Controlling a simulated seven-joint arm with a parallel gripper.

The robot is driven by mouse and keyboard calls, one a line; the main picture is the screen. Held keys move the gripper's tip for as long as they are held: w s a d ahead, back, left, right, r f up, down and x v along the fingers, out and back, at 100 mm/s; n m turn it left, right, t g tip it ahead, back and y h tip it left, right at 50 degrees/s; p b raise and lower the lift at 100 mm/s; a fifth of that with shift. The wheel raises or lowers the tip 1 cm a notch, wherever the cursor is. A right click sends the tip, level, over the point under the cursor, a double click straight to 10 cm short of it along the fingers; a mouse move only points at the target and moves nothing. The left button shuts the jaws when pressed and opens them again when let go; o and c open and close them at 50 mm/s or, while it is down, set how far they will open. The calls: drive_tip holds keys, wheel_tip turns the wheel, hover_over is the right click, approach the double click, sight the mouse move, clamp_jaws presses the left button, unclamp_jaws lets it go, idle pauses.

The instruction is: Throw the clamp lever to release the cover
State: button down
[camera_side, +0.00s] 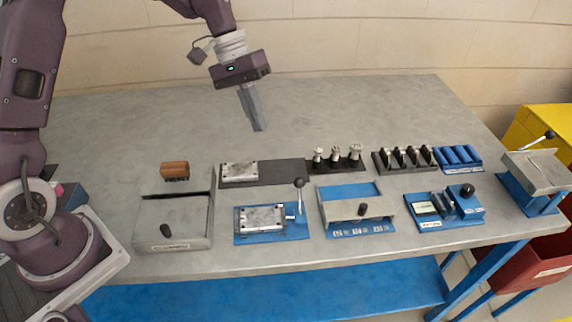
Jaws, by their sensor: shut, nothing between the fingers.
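A clamp fixture with a blue base (300,232) sits near the front middle of the bench. A grey metal cover (262,219) lies on it. A thin clamp lever (299,200) with a black ball knob stands upright at the fixture's right end. My gripper (259,129) is shut and empty, pointing down over the back of the bench. It is above and behind the lever, well apart from it. Whether the clamp presses on the cover is too small to tell.
A grey box (172,224) with a dark knob and a brown block (174,171) stand left. A plate (240,173), upright parts (336,160), black holders (404,160) and blue cylinders (457,157) line the row behind. The back bench is clear.

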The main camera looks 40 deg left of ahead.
approach(300, 197)
drive_tip(key=shift+w+f, duration=0.55)
drive_tip(key=shift+f, duration=1.5)
drive_tip(key=shift+a, duration=0.45)
drive_tip(key=shift+s+d+r, duration=0.1)
drive_tip(key=shift+s+d+r+t+y, duration=0.15)
drive_tip(key=shift+t+y, duration=0.15)
